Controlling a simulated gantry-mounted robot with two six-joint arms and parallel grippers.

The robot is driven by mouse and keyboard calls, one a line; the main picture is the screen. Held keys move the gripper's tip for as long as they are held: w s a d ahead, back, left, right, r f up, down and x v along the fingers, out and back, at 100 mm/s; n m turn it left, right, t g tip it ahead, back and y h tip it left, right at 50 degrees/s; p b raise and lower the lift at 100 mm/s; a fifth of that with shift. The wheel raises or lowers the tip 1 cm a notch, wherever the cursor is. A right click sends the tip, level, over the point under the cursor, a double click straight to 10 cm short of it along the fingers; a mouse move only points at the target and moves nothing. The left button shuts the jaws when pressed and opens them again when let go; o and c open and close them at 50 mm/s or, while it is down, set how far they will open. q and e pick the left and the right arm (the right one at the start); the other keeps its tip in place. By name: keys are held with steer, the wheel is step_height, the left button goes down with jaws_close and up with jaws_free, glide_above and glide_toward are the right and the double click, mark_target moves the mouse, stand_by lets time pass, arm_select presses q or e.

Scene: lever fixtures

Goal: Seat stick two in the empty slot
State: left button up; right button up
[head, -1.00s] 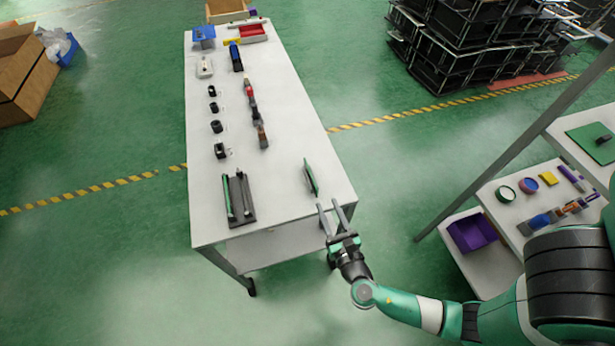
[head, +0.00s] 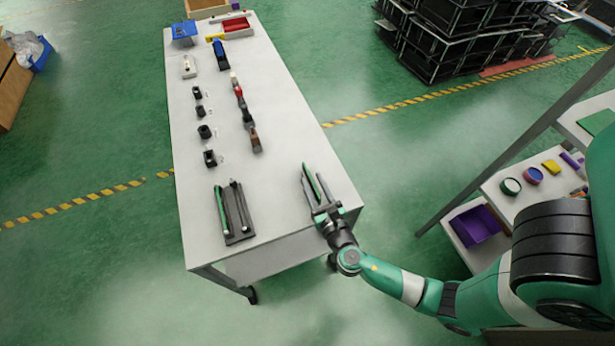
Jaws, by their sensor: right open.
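A thin green stick (head: 311,179) lies near the right edge of the white table. My right gripper (head: 314,182) is open, with its two fingers reaching along the stick, one on either side. I cannot tell whether they touch it. A dark slotted fixture (head: 236,215) stands on the table to the left of the stick. Another green stick (head: 220,208) lies along the fixture's left side, and the right part of the fixture shows no green. My left gripper is not in view.
Small black parts (head: 204,131) and a row of red, grey and brown pieces (head: 246,118) stand farther back on the table. A blue holder (head: 185,33) and a red tray (head: 236,24) are at the far end. A shelf with a purple bin (head: 476,226) stands at the right.

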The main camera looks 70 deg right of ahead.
steer(key=shift+s+a, duration=0.2)
steer(key=shift+s+a+f, duration=0.1)
steer(key=shift+a, duration=0.05)
steer(key=shift+c, duration=1)
jaws_close()
steer(key=r+p, duration=0.1)
steer(key=r, duration=0.1)
steer(key=r+p, duration=0.2)
steer(key=shift+s+r, duration=0.2)
steer(key=shift+r, duration=0.05)
steer(key=s+d+r+p, duration=0.1)
steer(key=s+r+p, duration=0.1)
steer(key=s+r, duration=0.2)
steer(key=s+d+r+p, duration=0.1)
steer(key=s+r, duration=0.3)
steer(key=s, duration=0.5)
steer(key=shift+d+r+p, duration=0.25)
steer(key=shift+r+p, duration=0.05)
steer(key=shift+p, duration=0.5)
